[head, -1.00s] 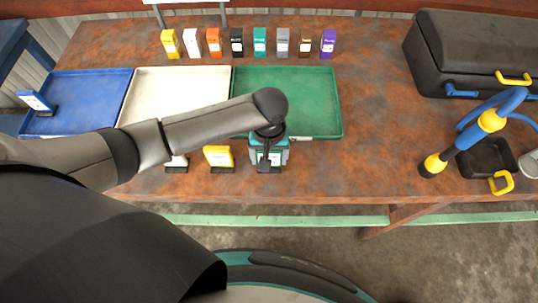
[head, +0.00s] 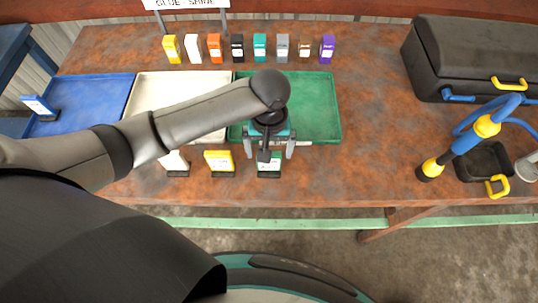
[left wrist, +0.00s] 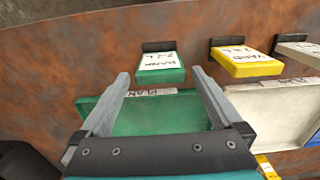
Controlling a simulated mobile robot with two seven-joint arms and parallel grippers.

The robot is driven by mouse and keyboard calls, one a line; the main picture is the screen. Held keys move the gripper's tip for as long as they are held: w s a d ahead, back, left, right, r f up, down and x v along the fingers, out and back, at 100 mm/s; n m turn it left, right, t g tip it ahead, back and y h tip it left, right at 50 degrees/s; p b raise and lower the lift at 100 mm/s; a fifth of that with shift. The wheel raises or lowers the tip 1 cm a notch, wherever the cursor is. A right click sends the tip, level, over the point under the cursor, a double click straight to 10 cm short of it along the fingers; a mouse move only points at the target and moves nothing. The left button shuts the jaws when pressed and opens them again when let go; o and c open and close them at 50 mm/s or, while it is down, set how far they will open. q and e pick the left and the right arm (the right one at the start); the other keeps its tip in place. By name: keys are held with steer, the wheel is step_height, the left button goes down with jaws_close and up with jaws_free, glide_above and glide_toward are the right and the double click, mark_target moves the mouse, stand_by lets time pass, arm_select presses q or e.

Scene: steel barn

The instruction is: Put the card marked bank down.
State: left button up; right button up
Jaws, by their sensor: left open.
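The green card (head: 269,170) marked bank stands in a small black base on the table's front strip, in front of the green tray (head: 325,136). In the left wrist view the green card (left wrist: 160,70) shows its white label with "BANK" in handwriting. My left gripper (head: 270,153) is open and empty, just on the tray side of the card. In the left wrist view its two fingers (left wrist: 160,78) are spread wide, with the card beyond the tips and apart from them. My right gripper is not in view.
A yellow card (head: 218,160) and a white card (head: 175,161) stand left of the green one. White (head: 150,83) and blue (head: 95,88) trays lie left of the green tray; the blue one holds a blue card (head: 37,104). Several coloured boxes line the back. A black case (head: 460,55) sits right.

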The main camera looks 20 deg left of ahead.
arm_select(q)
step_height(320, 180, up, 6)
steer(key=shift+f+p, duration=0.1)
steer(key=shift+p, duration=0.25)
